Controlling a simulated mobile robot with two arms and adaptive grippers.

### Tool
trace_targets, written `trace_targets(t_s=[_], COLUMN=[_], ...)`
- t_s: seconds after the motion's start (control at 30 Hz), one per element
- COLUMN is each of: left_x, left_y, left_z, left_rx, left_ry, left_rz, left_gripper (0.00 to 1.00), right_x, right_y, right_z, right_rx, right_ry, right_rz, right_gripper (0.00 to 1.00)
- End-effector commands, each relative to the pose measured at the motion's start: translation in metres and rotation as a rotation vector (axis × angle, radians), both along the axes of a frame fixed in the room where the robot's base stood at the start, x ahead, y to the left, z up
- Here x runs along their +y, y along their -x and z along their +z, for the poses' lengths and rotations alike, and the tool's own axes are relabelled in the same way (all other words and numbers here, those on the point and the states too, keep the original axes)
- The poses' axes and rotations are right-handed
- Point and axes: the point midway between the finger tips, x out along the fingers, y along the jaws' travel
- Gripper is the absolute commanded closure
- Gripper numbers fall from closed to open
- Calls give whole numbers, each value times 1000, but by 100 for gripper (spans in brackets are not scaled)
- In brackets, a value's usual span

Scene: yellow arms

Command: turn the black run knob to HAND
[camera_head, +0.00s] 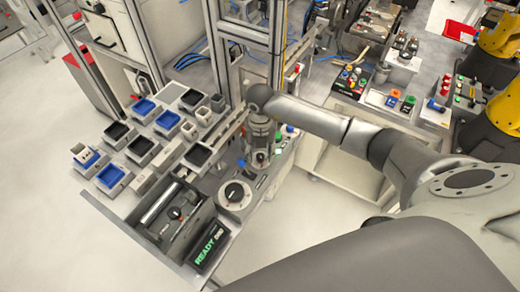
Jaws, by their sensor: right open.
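A black knob (234,192) sits on a pale round dial at the right part of the bench's front edge. The lettering around both is too small to read, so I cannot tell which is marked HAND. My right gripper (259,162) reaches in from the right and points down, just behind and to the right of the dial. It is open and apart from the dial knob. Its fingertips are small and hard to make out, and it hides the panel under it. My left gripper is out of view.
A black display reading READY (210,245) stands in front of the dial. Several small trays with blue and black insides (112,176) fill the bench's left. Metal frame posts (218,50) rise behind my gripper. Small coloured buttons (290,129) lie to its right.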

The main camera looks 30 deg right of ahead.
Motion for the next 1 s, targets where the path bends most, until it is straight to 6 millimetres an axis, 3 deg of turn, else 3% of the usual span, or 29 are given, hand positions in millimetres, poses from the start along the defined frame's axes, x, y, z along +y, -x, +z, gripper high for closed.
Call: trace_targets(t_s=[0.13,0.4,0.73,1.0], left_x=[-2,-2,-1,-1], left_y=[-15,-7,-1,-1], left_z=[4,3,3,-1], left_rx=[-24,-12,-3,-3], left_ry=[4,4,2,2], left_rz=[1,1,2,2], left_gripper=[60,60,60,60], right_x=[1,0,0,0], right_y=[0,0,0,0], right_z=[-8,-9,-9,-10], right_rx=[0,0,0,0], right_ry=[-1,-1,-1,-1], right_rz=[0,1,1,22], right_gripper=[56,57,100,100])
